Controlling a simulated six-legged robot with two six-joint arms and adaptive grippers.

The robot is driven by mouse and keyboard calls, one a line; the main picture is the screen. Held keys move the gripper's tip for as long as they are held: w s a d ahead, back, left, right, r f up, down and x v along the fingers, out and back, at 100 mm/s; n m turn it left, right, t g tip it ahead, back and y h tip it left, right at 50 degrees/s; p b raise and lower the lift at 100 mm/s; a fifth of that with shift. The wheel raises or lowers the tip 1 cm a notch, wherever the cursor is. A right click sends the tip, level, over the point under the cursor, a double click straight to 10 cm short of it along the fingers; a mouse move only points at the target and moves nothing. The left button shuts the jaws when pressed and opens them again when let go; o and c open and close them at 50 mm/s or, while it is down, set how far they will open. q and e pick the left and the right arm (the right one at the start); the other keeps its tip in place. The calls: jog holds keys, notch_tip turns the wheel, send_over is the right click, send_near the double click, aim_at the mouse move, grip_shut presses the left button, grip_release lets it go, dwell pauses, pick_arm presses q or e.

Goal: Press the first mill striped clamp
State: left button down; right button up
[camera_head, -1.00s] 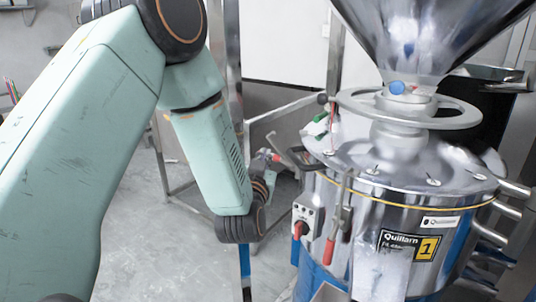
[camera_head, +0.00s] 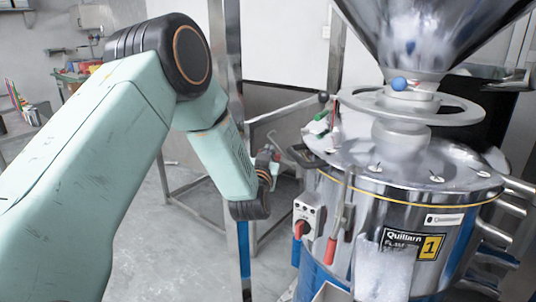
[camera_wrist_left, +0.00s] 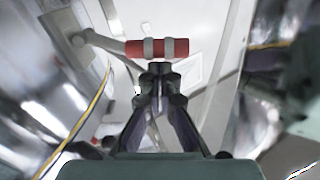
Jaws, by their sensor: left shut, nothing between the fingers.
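In the left wrist view, a striped clamp handle (camera_wrist_left: 135,48), red with grey bands, lies crosswise just beyond my left gripper (camera_wrist_left: 160,70). A grey lever runs from it to a plate on a shiny curved wall at the left. My left gripper is shut and empty, its tips close below the handle; I cannot tell if they touch. In the head view, the first mill (camera_head: 465,215) is a steel drum labelled 1. My left wrist (camera_head: 250,208) hangs to its left, and the gripper's tips are hard to make out there. My right gripper is not in view.
A plain red-handled clamp (camera_head: 331,251) and a switch box (camera_head: 307,217) sit on the mill's front. A handwheel (camera_head: 440,110) and a hopper (camera_head: 425,35) are above its lid. A metal frame post (camera_head: 228,60) stands behind my arm. Open floor lies further left.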

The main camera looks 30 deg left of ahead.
pick_arm(q)
jog(key=shift+s+a, duration=0.1)
jog(key=shift+f+n, duration=0.2)
jog(key=shift+n, duration=0.2)
jog(key=shift+a+f+b, duration=0.1)
jog(key=shift+a+b, duration=0.05)
jog(key=shift+b, duration=0.15)
notch_tip(320, 180, down, 11)
jog(key=d+n+b, duration=0.2)
jog(key=n+b, duration=0.7)
jog(key=n, duration=0.1)
jog(key=shift+w+f+g+y, duration=0.2)
jog(key=shift+w+g+y, duration=0.1)
jog(key=shift+w, duration=0.1)
dwell(0.3)
